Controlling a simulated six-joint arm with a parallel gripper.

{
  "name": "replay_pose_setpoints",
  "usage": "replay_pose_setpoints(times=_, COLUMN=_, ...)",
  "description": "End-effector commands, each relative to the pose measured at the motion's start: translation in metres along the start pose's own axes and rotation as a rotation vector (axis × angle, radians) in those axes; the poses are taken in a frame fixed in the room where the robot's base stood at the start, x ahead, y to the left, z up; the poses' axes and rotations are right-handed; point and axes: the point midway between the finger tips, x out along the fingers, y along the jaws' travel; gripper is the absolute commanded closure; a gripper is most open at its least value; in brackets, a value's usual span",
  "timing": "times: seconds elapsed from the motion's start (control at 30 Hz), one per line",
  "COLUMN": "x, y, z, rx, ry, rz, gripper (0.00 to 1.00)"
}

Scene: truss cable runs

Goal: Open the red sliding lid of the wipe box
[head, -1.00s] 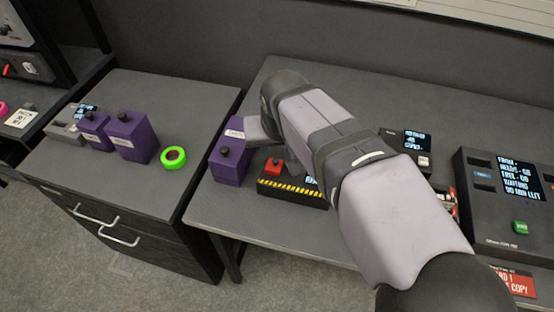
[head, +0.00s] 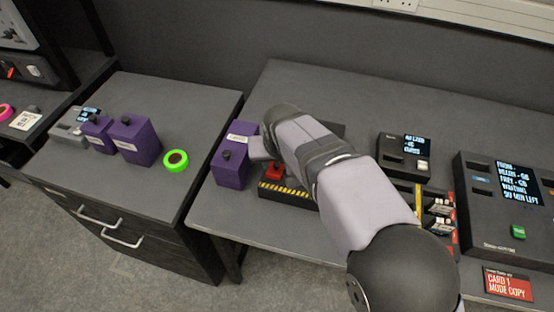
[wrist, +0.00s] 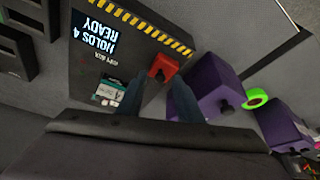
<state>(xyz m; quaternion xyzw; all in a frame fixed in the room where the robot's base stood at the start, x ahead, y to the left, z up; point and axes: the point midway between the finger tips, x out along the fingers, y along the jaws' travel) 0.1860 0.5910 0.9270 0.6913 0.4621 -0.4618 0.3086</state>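The wipe box (head: 288,194) is a dark box with a yellow-and-black striped edge, on the right-hand desk. It also shows in the wrist view (wrist: 84,66), with a lit screen reading "HOLDS 4 READY" upside down. Its red sliding lid (wrist: 164,66) is a small red block near the striped edge; it also shows in the head view (head: 274,172). My gripper (wrist: 158,84) is open, its two dark fingers pointing at the lid from either side of its near end. Whether they touch it is unclear. In the head view my arm covers most of the box and the fingers.
A purple box (head: 230,166) with a dark knob stands close left of the wipe box. A card rack (head: 438,212), a small screen unit (head: 404,155) and a larger console (head: 506,205) stand to the right. Green tape (head: 175,160) and more purple boxes are on the left cabinet.

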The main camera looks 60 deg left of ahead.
Motion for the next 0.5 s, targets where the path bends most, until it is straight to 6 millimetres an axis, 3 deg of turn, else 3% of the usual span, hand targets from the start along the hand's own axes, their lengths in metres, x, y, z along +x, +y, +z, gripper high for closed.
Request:
replay_pose_setpoints(times=0.17, x=0.0001, y=0.0001, z=0.0000, rx=0.000, ry=0.000, rz=0.000, gripper=0.67)
replay_pose_setpoints(times=0.3, x=0.0001, y=0.0001, z=0.0001, rx=0.000, ry=0.000, rz=0.000, gripper=1.00)
replay_pose_setpoints(times=0.5, x=-0.0001, y=0.0024, z=0.0009, rx=0.001, ry=0.000, rz=0.000, gripper=1.00)
